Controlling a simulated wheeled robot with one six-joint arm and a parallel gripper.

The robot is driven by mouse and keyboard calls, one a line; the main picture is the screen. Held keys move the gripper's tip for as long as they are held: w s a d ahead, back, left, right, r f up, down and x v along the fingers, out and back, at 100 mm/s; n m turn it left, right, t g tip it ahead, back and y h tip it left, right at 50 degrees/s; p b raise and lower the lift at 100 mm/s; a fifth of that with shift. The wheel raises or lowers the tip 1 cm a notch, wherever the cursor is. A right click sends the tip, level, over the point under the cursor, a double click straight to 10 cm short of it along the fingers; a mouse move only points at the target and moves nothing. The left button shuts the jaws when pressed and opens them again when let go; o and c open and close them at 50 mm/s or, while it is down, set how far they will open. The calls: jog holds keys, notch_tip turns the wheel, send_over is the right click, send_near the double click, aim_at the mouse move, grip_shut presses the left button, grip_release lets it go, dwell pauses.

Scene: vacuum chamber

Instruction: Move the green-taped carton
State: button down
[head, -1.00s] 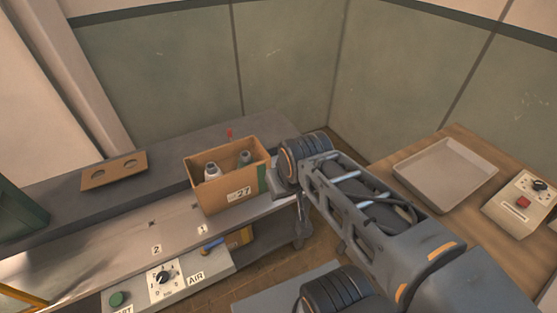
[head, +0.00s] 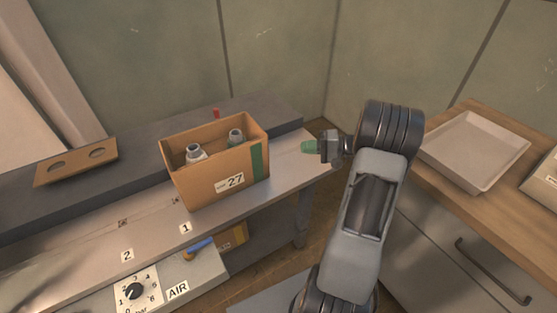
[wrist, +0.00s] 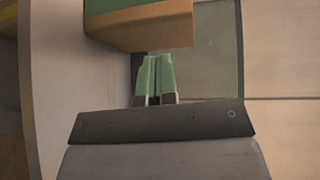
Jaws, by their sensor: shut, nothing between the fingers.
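The carton (head: 229,186) is an open brown box with a vertical green tape strip (head: 257,159) and a "27" label. It stands upright on the grey bench, holding two grey bottles (head: 195,153). My gripper (head: 307,147) is to the right of the carton, pointing at its taped end, with a gap between them in the head view. Its green fingers are together and empty. In the wrist view the carton (wrist: 145,27) fills the top, beyond the fingers (wrist: 155,75); its upper part is cut off.
A brown plate with two holes (head: 76,167) lies at the left on the raised back ledge. Spots marked 1 and 2 are on the bench front (head: 150,228), above a control box with a dial (head: 136,291). A wooden counter with a grey tray (head: 474,150) stands at the right.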

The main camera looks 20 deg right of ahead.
jog(key=d+f+t, duration=0.2)
jog(key=d+f, duration=0.1)
jog(key=d, duration=0.1)
jog(key=s+a+x, duration=0.1)
jog(key=x, duration=1.1)
jog(key=shift+a+r+m+t+p, duration=0.3)
jog(key=shift+a+r+m+p, duration=0.05)
jog(key=shift+a+m, duration=0.1)
jog(key=shift+s, duration=0.1)
